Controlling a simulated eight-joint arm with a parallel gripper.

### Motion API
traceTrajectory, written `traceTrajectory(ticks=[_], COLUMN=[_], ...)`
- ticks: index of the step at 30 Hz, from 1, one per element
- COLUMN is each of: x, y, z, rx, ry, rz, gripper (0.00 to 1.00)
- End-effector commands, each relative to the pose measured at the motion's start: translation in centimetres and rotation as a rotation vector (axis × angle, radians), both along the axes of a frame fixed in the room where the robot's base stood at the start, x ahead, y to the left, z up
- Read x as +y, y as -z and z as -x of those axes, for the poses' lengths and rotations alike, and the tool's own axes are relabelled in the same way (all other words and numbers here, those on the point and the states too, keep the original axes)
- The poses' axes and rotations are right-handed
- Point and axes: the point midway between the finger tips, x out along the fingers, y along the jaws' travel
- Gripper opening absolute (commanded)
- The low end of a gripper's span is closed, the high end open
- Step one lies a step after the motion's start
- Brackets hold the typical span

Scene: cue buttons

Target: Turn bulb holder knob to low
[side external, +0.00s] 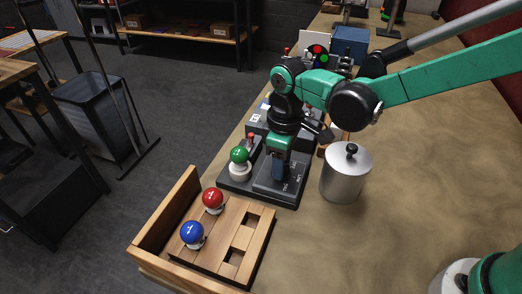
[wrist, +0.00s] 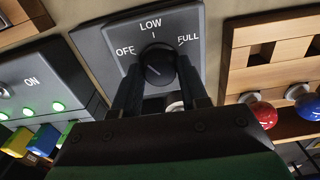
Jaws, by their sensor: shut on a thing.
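The bulb holder (side external: 232,184) is a dark base on the table, with a green bulb (side external: 239,156) in a white socket at its left. Its grey dial plate (wrist: 191,25) shows OFF at left, LOW at top and FULL at right in the wrist view. The round black knob (wrist: 158,62) sits in the middle of the plate. My gripper (wrist: 159,72) is shut on the knob, one dark finger on each side. I cannot tell clearly where the knob's mark points. In the side view my gripper (side external: 278,168) reaches down to the plate and hides the knob.
A metal canister (side external: 345,180) with a black top knob stands close at the right. A wooden tray (side external: 164,220) in front holds a red bulb (side external: 213,199) and a blue bulb (side external: 192,233). A panel (wrist: 30,75) marked ON with green lights is at the left in the wrist view.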

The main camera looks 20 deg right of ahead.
Motion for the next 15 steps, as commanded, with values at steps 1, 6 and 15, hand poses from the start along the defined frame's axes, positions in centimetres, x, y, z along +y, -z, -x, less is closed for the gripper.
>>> traceTrajectory(ticks=[1, 6, 15], x=[0.00, 0.00, 0.00], y=[-0.05, -0.05, -0.06], z=[0.00, 0.00, 0.00], rx=[0.001, 0.001, 0.001], ry=[0.044, 0.203, 0.442], rz=[0.001, 0.001, 0.001], gripper=[0.00, 0.00, 0.00])
